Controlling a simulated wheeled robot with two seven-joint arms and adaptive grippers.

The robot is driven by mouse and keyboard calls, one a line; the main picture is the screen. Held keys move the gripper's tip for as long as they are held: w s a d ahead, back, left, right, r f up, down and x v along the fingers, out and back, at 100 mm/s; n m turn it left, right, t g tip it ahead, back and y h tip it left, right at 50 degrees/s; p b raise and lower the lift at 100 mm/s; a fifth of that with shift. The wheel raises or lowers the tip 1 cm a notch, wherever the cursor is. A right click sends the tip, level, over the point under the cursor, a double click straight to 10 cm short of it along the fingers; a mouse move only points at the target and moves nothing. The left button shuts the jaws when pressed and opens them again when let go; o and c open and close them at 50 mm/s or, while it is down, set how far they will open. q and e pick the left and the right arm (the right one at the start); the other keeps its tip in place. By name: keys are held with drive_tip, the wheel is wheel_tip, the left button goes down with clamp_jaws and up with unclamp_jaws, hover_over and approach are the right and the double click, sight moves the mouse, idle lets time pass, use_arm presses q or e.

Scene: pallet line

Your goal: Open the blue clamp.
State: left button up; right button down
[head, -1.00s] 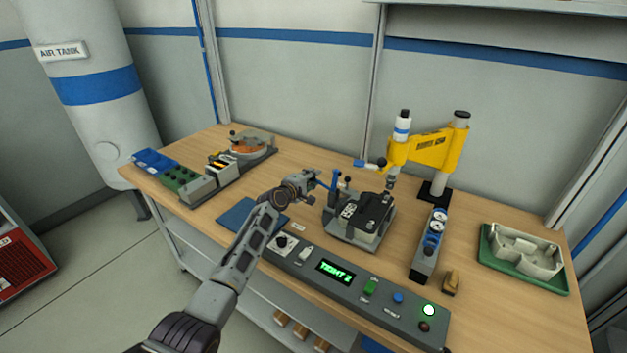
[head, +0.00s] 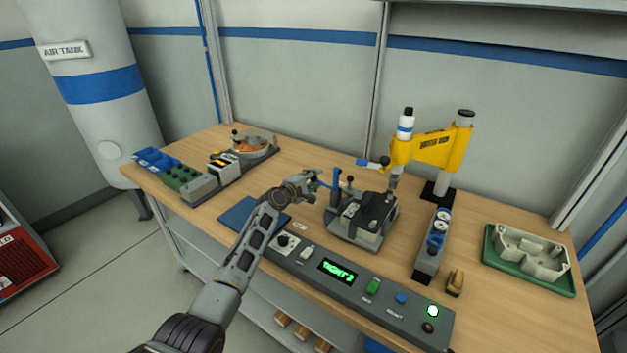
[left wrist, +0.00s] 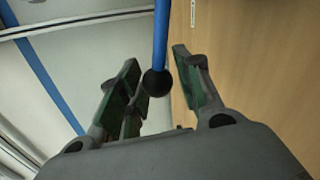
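The blue clamp (head: 337,181) stands at the left side of a grey fixture (head: 350,238) on the workbench. Its blue lever (left wrist: 160,35) shows in the left wrist view and ends in a black ball (left wrist: 157,82). My left gripper (head: 314,184) is at the lever's end, left of the fixture. In the left wrist view its fingers (left wrist: 160,80) are apart, one on each side of the ball. I cannot tell whether either finger touches it. The fixture holds a dark part (head: 377,210). My right gripper is not in view.
A control panel (head: 310,270) with a green "TIGHT 2" display runs along the front. A yellow press arm (head: 435,148) stands behind the fixture to the right. A gauge block (head: 430,250) and a green tray (head: 490,259) are further right. A blue mat (head: 238,211) lies under my left arm.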

use_arm(q)
drive_tip(key=v, duration=1.2)
idle(1.1)
drive_tip(key=shift+s+f, duration=0.1)
idle(0.4)
